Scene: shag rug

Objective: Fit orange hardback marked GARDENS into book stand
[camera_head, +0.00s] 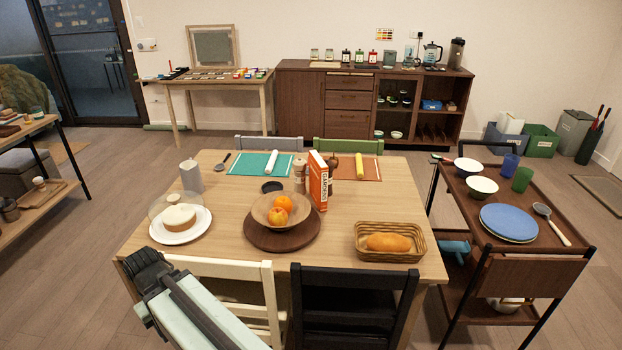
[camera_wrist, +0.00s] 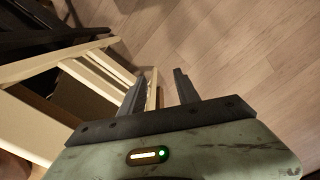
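I cannot pick out a book stand in either view. My gripper (camera_wrist: 160,88) shows in the wrist view with its two dark fingers apart and nothing between them. It is over the floor beside a cream chair, well away from the book. In the head view my arm is at the lower left; the fingers cannot be made out there.
A cream chair (camera_head: 228,268) and a black chair (camera_head: 350,283) line the table's near side. The fruit bowl (camera_head: 262,211), cake plate (camera_head: 164,232) and bread basket (camera_head: 360,246) stand on the table. A trolley (camera_head: 483,238) is at the right.

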